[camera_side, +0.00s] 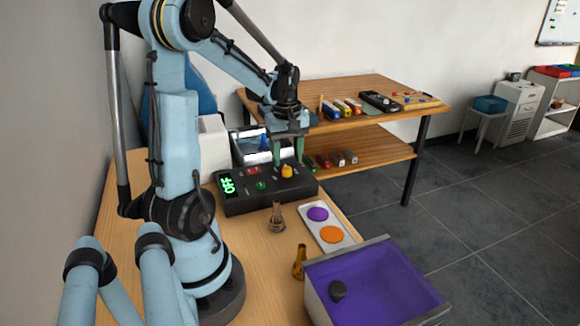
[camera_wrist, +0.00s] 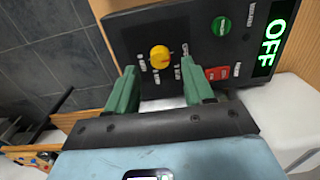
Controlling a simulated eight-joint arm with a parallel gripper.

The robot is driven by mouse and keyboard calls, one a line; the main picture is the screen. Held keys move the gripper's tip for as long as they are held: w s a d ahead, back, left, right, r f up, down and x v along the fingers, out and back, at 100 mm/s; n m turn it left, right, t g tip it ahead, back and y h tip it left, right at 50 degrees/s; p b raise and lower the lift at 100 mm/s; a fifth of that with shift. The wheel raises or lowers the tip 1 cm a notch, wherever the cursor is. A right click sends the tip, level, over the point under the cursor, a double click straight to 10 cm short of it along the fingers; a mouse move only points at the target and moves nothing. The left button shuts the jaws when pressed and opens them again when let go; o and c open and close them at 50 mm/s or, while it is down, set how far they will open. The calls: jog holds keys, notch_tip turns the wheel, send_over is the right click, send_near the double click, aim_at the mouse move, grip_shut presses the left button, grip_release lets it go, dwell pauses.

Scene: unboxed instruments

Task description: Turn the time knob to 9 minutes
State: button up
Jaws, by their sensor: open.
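The black instrument box (camera_side: 285,195) stands on the wooden bench, with a yellow knob (camera_side: 287,171) on its top panel. In the wrist view the yellow knob (camera_wrist: 160,56) has small white marks around it, too small to read surely. My gripper (camera_side: 289,158) is above the box, near the knob. In the wrist view my gripper (camera_wrist: 159,68) has its two green fingers apart, one to each side of the knob's near side, with nothing held. I cannot tell whether they touch the panel. The display (camera_wrist: 275,42) reads OFF in green; a red switch (camera_wrist: 217,73) and green button (camera_wrist: 221,26) sit beside the knob.
A small flask (camera_side: 277,218), a white tray with purple and orange discs (camera_side: 331,246), an amber bottle (camera_side: 299,262) and a purple-lined bin (camera_side: 385,285) stand in front of the box. A wooden shelf table (camera_side: 420,105) with several items is behind it.

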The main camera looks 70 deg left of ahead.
aim_at(287, 168)
jog(key=shift+f, duration=1.65)
grip_shut()
